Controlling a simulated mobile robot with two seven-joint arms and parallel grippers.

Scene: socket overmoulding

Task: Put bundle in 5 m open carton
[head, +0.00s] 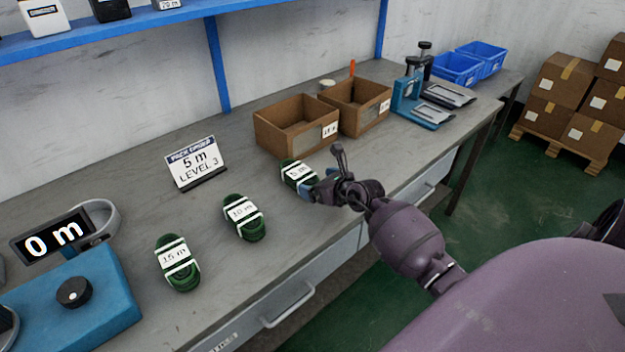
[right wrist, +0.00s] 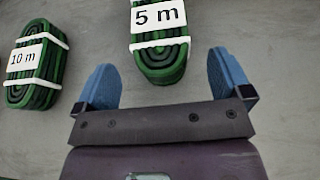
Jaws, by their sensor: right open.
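The green bundle labelled 5 m (head: 297,174) lies on the grey bench, in front of the cartons. It also shows at the top middle of the right wrist view (right wrist: 160,48), bound with white bands. My right gripper (head: 322,182) is close beside it; in the wrist view its blue fingers (right wrist: 165,80) are open, with the near end of the bundle just ahead of the gap between them. Two open brown cartons stand behind: a left one (head: 283,132) and a right one (head: 352,115). Their small labels are hard to read. My left gripper is out of view.
A 10 m bundle (head: 243,218) and a 15 m bundle (head: 177,262) lie to the left. A sign reading 5 m, level 3 (head: 196,163) stands behind them. A blue device (head: 415,110) stands right of the cartons. Bare bench lies between bundles and sign.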

